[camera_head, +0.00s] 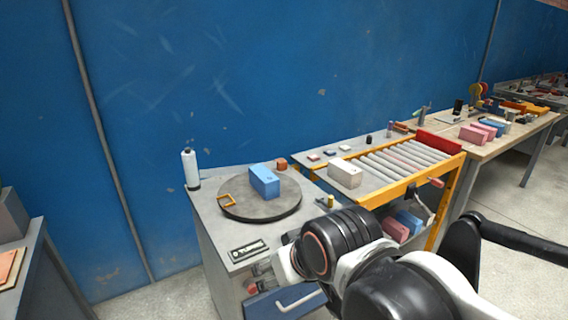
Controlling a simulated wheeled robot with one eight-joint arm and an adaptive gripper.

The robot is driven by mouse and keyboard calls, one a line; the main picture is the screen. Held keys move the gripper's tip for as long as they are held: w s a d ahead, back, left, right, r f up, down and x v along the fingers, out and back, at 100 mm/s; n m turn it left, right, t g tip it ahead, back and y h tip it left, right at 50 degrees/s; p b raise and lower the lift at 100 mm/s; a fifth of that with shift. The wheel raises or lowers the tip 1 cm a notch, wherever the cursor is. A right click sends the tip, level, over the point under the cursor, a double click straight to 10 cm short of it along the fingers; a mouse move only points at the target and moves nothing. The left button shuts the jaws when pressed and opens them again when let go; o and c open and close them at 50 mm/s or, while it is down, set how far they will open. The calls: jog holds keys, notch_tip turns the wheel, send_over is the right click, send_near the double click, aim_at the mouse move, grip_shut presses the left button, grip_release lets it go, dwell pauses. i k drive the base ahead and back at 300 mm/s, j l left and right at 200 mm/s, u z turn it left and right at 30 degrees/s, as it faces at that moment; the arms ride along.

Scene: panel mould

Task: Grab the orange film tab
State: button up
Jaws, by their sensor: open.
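A small orange, open-framed piece (227,199) lies at the left edge of the dark round turntable (262,212); it looks like the film tab, though it is too small to be certain. A blue block (264,181) stands on the turntable just right of it. My gripper (258,278) is at the lower middle, in front of the grey cabinet and below its top, well apart from the orange piece. It appears small and partly merged with the cabinet front; it is open, with nothing seen between its fingers.
A white bottle (191,169) stands at the cabinet's back left corner. A dark label plate (248,251) lies near the front edge. A roller conveyor (400,160) adjoins on the right. The blue wall is close behind.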

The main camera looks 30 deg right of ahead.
aim_at(282, 163)
jog(key=i+l+z, duration=0.25)
jog(key=i, duration=0.2)
jog(key=i+l+z, duration=0.2)
jog(key=i, duration=0.25)
jog(key=l, duration=0.1)
